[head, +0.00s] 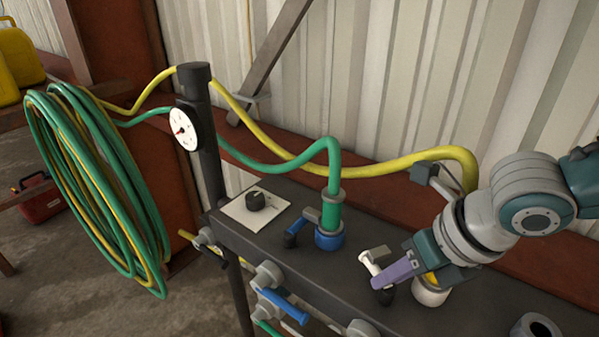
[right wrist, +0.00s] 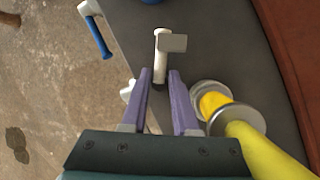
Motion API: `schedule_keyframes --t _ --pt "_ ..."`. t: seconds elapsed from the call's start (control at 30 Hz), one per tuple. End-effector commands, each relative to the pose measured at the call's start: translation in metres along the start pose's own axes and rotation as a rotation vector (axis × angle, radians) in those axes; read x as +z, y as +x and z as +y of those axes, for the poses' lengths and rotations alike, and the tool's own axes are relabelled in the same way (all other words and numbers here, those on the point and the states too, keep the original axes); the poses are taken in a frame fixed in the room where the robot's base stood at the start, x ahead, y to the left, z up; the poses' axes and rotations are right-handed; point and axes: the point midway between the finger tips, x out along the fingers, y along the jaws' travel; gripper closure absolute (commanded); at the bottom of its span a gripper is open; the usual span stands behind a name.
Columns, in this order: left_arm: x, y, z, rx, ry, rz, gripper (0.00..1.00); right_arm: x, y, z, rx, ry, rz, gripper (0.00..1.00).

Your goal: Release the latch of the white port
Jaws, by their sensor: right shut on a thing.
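My right gripper (head: 384,276), with purple fingers, comes in from the right over the dark bench. It is shut on the latch (head: 371,264) of the white port. In the right wrist view the latch (right wrist: 161,58) is a pale bar with a grey block, and its near end lies between the fingertips (right wrist: 160,76). The white port (head: 430,293) stands just right of the fingers, partly hidden by my gripper. A yellow hose (head: 450,157) comes down to it behind my wrist, and the hose also shows in the right wrist view (right wrist: 255,148). My left gripper is not in view.
The blue port (head: 329,240), with a green hose (head: 333,185) and a dark blue lever (head: 295,232), stands left on the bench. A knob on a white plate (head: 240,214) and a gauge post (head: 205,140) are farther left. Valves with blue handles line the front edge.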

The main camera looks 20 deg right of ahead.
Motion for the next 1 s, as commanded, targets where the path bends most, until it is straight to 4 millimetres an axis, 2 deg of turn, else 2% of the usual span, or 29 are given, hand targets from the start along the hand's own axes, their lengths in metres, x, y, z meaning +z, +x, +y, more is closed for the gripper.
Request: schedule_keyframes --t 0.57,0.6,0.8,1.0 --pt "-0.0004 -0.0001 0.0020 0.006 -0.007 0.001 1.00 -0.0036 -0.0019 -0.0058 0.008 -0.017 0.003 1.00" --pt "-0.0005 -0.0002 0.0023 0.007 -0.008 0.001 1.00 -0.0036 -0.0019 -0.0058 0.008 -0.017 0.003 0.71" --pt "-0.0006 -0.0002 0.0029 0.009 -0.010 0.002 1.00 -0.0036 -0.0020 -0.0058 0.008 -0.016 0.003 0.50" --pt "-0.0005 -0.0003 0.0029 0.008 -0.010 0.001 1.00 -0.0036 -0.0021 -0.0058 0.008 -0.016 0.003 0.50"
